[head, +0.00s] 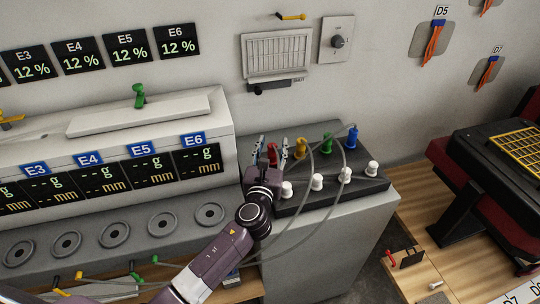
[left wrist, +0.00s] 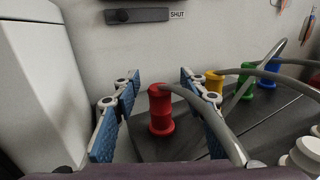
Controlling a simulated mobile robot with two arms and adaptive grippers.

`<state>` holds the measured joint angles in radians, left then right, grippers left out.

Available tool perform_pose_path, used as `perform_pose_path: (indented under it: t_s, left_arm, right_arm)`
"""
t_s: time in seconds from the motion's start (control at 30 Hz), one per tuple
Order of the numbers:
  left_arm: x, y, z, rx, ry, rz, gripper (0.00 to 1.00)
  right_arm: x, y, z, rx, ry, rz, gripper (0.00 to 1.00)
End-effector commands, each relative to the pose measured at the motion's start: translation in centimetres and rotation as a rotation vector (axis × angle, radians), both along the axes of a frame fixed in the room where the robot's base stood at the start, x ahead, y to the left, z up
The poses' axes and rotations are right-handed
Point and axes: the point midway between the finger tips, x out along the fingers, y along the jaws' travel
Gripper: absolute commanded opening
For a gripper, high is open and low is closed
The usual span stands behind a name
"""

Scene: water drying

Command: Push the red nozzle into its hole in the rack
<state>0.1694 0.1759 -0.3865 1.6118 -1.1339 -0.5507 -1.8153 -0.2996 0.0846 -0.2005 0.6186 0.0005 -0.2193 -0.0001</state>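The red nozzle (head: 272,153) stands upright at the back left of the dark rack (head: 322,197), with a grey hose coming from its top. My left gripper (head: 271,147) is open, with one finger on each side of the red nozzle. In the left wrist view the red nozzle (left wrist: 160,112) shows between the blue-padded fingers, with a visible gap to the left finger; the hose passes by the right finger. How deep the nozzle sits in its hole cannot be told. My right gripper is not in view.
Yellow (head: 300,148), green (head: 326,144) and blue (head: 352,138) nozzles with hoses stand in a row to the right. Several white knobs (head: 317,182) line the rack's front. A white cabinet (left wrist: 38,85) stands close on the left, and the wall is behind.

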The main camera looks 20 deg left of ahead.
Motion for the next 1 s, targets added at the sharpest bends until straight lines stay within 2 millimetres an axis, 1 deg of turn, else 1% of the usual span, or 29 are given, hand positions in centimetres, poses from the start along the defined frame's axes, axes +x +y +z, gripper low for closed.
perform_pose_path:
  t_s: [0.03, 0.13, 0.3, 0.4, 0.5, 0.6, 0.7, 1.0]
  left_arm:
    - [-0.9, -0.3, -0.9, 0.004, 0.015, -0.004, 0.4]
    - [-2.7, -0.5, -1.1, 0.004, 0.018, -0.005, 0.4]
    - [-6.4, -1.1, -0.7, 0.002, 0.011, -0.005, 0.4]
    - [-8.3, -1.3, -0.5, 0.002, 0.009, -0.003, 0.4]
    - [-9.8, -1.5, -0.4, 0.001, 0.007, -0.003, 0.4]
    - [-10.8, -1.6, -0.3, 0.001, 0.004, -0.002, 0.4]
    - [-11.3, -1.7, -0.2, 0.0, 0.004, -0.002, 0.4]
    - [-11.4, -1.7, -0.1, 0.001, 0.002, -0.002, 0.4]
  right_arm:
    - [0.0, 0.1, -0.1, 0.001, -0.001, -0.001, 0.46]
    - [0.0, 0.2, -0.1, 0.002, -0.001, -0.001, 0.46]
    - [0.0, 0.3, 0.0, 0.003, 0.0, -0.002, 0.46]
    - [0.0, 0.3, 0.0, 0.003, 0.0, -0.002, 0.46]
    - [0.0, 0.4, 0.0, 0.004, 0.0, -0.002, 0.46]
    - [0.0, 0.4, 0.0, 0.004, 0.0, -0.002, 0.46]
    - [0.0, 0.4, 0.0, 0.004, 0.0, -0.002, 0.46]
    - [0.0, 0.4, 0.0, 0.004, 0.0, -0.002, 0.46]
